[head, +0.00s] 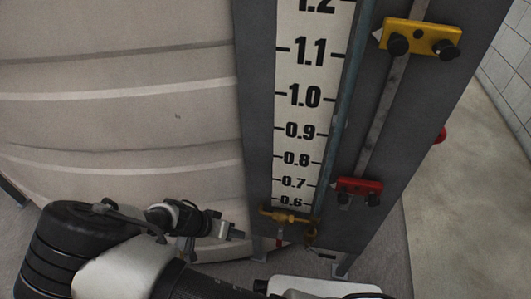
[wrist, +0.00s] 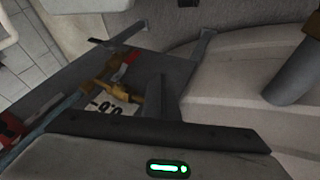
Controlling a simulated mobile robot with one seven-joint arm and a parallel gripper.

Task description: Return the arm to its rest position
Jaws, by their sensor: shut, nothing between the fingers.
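My arm (head: 125,270) reaches in from the bottom left of the head view, low in front of the pale ribbed tank. My gripper (head: 236,233) is at its end, left of the brass valve (head: 290,217) at the foot of the level gauge, with a visible gap between them. In the wrist view my gripper (wrist: 157,92) shows as a dark finger shape in the middle; it is shut and empty. The brass valve also shows in the wrist view (wrist: 112,82), beyond and left of the fingers.
The gauge board (head: 307,100) carries a scale. Right of it, a rod bears a yellow clamp (head: 420,38) and a red clamp (head: 358,186). The ribbed tank (head: 120,110) fills the left. Bare floor (head: 455,200) lies at right.

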